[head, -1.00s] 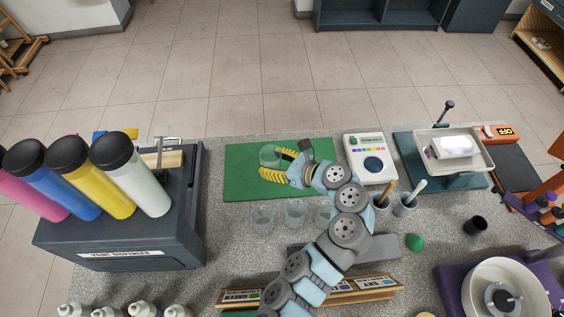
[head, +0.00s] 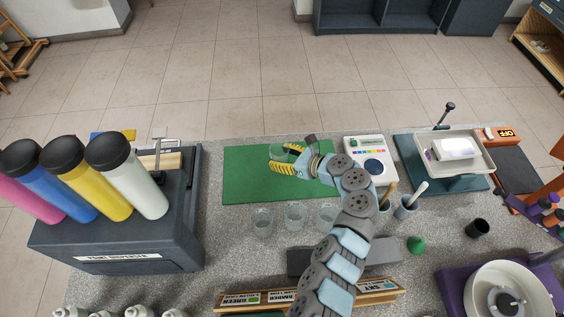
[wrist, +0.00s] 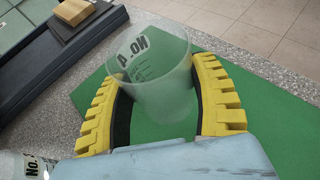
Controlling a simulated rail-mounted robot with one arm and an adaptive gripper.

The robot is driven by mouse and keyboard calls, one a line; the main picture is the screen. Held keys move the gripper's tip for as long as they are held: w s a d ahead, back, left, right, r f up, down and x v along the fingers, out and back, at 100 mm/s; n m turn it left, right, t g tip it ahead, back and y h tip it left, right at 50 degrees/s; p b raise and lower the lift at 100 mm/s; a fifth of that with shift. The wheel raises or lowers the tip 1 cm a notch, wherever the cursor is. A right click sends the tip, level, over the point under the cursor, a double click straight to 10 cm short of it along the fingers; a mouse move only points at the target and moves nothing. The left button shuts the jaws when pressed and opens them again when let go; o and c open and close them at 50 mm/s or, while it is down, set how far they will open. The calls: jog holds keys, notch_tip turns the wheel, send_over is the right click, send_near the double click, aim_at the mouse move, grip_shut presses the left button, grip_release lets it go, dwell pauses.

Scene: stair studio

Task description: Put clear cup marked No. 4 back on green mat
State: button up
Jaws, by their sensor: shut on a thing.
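The clear cup marked No. 4 (wrist: 150,72) is between the two yellow fingers of my gripper (wrist: 160,98) in the wrist view. My gripper is shut on it, a finger against each side, and the cup looks roughly upright and empty. In the head view the cup (head: 278,153) shows at the tip of my gripper (head: 287,161), over the green mat (head: 240,180). I cannot tell whether its base touches the mat.
Several clear cups stand in a row in front of the mat, one at the left end (head: 262,221). A paint dispenser (head: 130,240) stands at left, a white scale-like device (head: 366,158) at right. The mat's left part is bare.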

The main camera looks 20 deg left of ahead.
jog(key=shift+w+f, duration=0.25)
jog(key=shift+f, duration=0.15)
jog(key=shift+a, duration=0.1)
jog(key=shift+w+f, duration=0.15)
jog(key=shift+f, duration=0.05)
jog(key=shift+f+b, duration=0.45)
jog(key=shift+f, duration=1.1)
jog(key=shift+f, duration=0.1)
jog(key=o, duration=1.2)
jog(key=shift+r, duration=0.2)
jog(key=shift+v, duration=2)
